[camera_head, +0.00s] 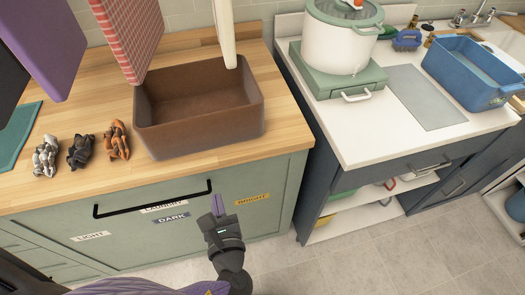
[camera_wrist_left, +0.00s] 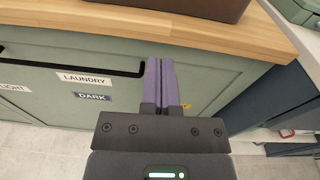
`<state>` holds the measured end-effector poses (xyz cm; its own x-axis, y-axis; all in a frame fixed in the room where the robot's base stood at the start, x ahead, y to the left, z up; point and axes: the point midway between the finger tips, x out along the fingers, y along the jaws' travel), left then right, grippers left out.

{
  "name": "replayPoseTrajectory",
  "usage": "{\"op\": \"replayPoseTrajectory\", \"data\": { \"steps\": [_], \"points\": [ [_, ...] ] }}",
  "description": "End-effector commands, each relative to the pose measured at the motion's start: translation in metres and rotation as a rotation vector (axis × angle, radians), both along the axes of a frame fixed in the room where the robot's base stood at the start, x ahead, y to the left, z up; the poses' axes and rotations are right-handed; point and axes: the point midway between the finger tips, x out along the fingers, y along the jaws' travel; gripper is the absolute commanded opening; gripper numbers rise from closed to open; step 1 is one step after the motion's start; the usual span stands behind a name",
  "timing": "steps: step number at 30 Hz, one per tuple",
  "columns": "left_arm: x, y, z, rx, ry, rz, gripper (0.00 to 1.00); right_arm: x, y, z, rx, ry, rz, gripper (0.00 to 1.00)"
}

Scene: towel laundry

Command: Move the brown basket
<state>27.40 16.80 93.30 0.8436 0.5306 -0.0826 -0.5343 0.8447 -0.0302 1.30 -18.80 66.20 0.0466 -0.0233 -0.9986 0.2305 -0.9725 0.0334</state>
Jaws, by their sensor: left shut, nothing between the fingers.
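The brown basket (camera_head: 200,128) is an open, empty-looking rectangular bin on the wooden counter, near its right end. Its lower edge also shows at the top of the left wrist view (camera_wrist_left: 205,7). My left gripper (camera_head: 218,204) is in front of the green cabinet, below the counter's front edge and below the basket, apart from it. Its purple fingers (camera_wrist_left: 160,80) are shut together with nothing between them. My right gripper is in neither view.
Towels (camera_head: 128,35) hang above. The cabinet (camera_head: 140,235) has a black handle bar (camera_head: 150,205).

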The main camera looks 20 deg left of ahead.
Motion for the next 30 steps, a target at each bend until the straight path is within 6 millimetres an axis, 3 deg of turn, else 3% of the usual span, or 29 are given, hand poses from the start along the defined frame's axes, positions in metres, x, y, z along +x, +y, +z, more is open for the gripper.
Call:
{"op": "replayPoseTrajectory", "data": {
  "steps": [1,4,21,30],
  "points": [
    [0.0,-0.003,0.014,0.04,-0.033,-0.006,0.0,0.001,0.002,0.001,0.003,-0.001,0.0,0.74],
    [0.004,-0.002,0.024,0.078,-0.06,-0.007,0.0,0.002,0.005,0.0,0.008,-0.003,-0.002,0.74],
    [0.1,0.058,0.021,0.075,-0.056,-0.005,0.0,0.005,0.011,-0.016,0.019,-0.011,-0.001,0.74],
    [0.119,0.07,0.022,0.073,-0.055,-0.005,0.0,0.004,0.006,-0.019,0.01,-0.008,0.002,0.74]
  ]
}}
